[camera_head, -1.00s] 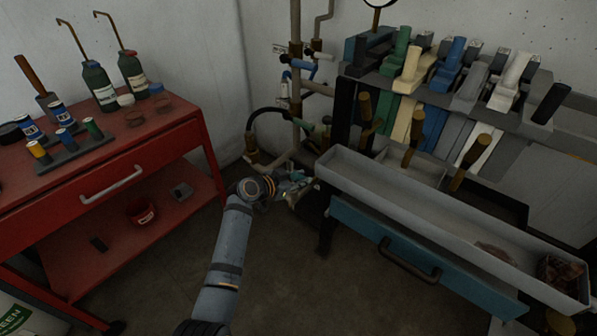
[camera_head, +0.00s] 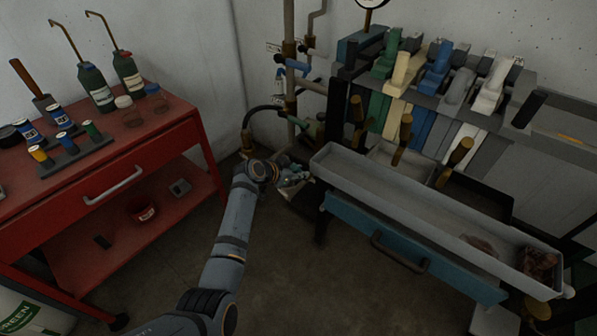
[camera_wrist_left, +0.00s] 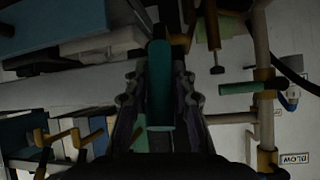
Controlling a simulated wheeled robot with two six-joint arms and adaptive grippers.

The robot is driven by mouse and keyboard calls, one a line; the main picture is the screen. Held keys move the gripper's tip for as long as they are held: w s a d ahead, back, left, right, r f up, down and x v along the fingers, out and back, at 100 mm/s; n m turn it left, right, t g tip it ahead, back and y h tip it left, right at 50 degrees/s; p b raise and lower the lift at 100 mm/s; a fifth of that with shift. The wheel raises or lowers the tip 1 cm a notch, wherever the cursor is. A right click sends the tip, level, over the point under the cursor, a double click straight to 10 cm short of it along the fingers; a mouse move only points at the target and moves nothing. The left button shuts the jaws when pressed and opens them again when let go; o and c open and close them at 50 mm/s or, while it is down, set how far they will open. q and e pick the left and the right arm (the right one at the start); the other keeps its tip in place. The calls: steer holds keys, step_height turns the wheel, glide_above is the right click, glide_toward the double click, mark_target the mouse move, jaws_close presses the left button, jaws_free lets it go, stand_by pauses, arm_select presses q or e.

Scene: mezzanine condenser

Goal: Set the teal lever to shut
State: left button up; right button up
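A teal cylindrical handle, apparently the teal lever (camera_wrist_left: 160,85), runs lengthwise between the fingers of my left gripper (camera_wrist_left: 160,92) in the left wrist view. The fingers stand apart on either side of it, and I see no clear contact. In the head view my left gripper (camera_head: 293,178) is low beside the pipes, just left of the grey trough. The teal lever is small and mostly hidden by the gripper there. My right gripper is not in view.
Vertical pipes (camera_head: 290,60) with blue and green handles stand close behind the gripper. The grey trough (camera_head: 400,200) and blue drawer (camera_head: 400,245) lie to its right. A red cart (camera_head: 150,150) stands at left. The floor between is clear.

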arm_select(q)
steer(key=o, duration=0.4)
steer(key=shift+c, duration=0.2)
steer(key=v, duration=1.2)
steer(key=shift+r, duration=0.1)
